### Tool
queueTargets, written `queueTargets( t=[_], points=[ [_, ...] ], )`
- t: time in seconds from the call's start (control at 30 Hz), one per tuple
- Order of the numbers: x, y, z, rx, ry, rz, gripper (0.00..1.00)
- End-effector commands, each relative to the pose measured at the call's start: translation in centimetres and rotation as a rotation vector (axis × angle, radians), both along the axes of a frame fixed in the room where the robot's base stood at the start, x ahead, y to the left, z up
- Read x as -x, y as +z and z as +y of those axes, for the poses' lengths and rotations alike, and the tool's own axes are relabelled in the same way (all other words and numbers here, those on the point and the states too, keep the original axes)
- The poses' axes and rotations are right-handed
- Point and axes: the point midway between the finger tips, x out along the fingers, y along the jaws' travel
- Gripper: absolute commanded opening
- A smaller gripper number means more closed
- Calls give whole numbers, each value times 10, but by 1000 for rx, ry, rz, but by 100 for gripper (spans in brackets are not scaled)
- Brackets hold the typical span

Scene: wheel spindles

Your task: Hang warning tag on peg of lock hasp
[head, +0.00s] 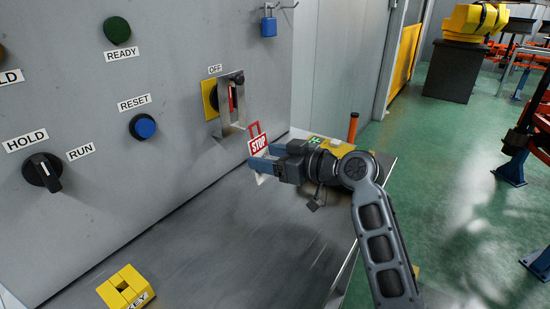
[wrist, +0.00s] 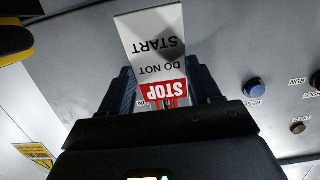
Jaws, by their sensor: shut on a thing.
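The warning tag (head: 259,144) is red and white, reads STOP, and has a red loop at its top. In the wrist view the tag (wrist: 152,45) also reads DO NOT START, upside down. My gripper (head: 262,165) is shut on the tag and holds it above the metal ledge, in front of the panel. The same gripper (wrist: 163,85) has one blue finger on each side of the tag. The metal lock hasp (head: 224,108) is on the panel under the OFF label, up and left of the tag. The tag appears apart from it. The peg is too small to make out clearly.
A blue padlock (head: 269,26) hangs on a hook higher on the panel. A blue RESET button (head: 142,127) and a HOLD/RUN knob (head: 43,173) are left of the hasp. A yellow KEY block (head: 126,288) sits on the ledge (head: 225,245), whose middle is clear.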

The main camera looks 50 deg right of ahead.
Motion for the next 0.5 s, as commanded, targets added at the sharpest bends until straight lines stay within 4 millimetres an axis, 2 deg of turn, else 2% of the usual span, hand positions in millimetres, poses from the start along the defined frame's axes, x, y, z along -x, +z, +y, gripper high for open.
queueTargets(
  t=[0.5],
  points=[
    [-28,-5,1,2,0,-1,34]
  ],
)
